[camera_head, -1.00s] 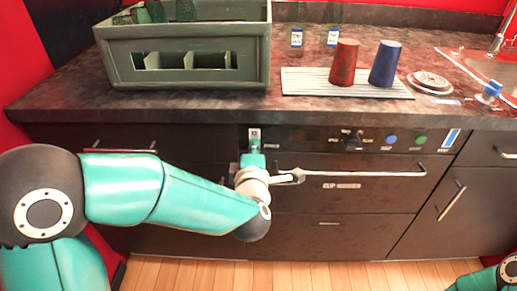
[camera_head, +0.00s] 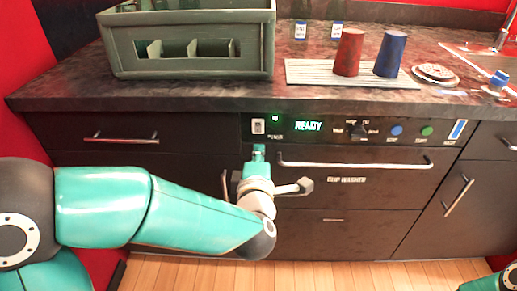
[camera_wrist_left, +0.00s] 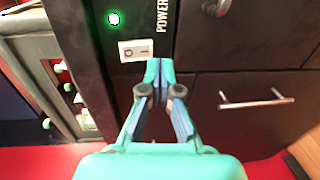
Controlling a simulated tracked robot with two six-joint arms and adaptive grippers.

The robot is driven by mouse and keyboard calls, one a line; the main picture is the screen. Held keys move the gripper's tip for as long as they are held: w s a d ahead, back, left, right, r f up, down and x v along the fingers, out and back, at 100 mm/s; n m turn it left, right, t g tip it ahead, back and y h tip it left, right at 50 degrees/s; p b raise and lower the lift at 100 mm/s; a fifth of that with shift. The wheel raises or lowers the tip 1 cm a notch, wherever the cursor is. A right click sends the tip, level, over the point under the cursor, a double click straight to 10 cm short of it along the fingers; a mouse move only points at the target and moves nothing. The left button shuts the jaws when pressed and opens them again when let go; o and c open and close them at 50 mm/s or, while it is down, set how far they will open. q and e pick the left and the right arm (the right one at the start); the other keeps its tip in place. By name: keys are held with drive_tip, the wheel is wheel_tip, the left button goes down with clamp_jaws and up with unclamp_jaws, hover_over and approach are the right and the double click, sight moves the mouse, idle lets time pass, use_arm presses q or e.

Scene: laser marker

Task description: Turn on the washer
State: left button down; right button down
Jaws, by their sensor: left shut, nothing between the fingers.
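The cup washer (camera_head: 350,187) is a dark front under the counter with a control panel along its top. Its display (camera_head: 308,126) reads READY in green, and a green light (camera_head: 275,118) glows above the power switch. The white power switch (camera_head: 258,126) is at the panel's left end; it also shows in the left wrist view (camera_wrist_left: 137,50). My left gripper (camera_head: 258,150) is just below the switch, fingers shut and empty. In the left wrist view the fingertips (camera_wrist_left: 160,65) are close to the switch; I cannot tell if they touch it. My right gripper is out of view.
A washer handle bar (camera_head: 355,165) lies right of my left gripper. On the counter are a grey-green crate (camera_head: 190,63), a red cup (camera_head: 349,52) and a blue cup (camera_head: 390,54) upside down on a ribbed mat (camera_head: 310,72). A dial (camera_head: 357,131) and buttons sit further right.

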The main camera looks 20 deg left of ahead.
use_arm(q)
drive_tip(key=s+d+f, duration=0.1)
drive_tip(key=s+d, duration=0.1)
drive_tip(key=s, duration=0.7)
drive_tip(key=shift+d+f, duration=0.15)
drive_tip(key=shift+f, duration=0.05)
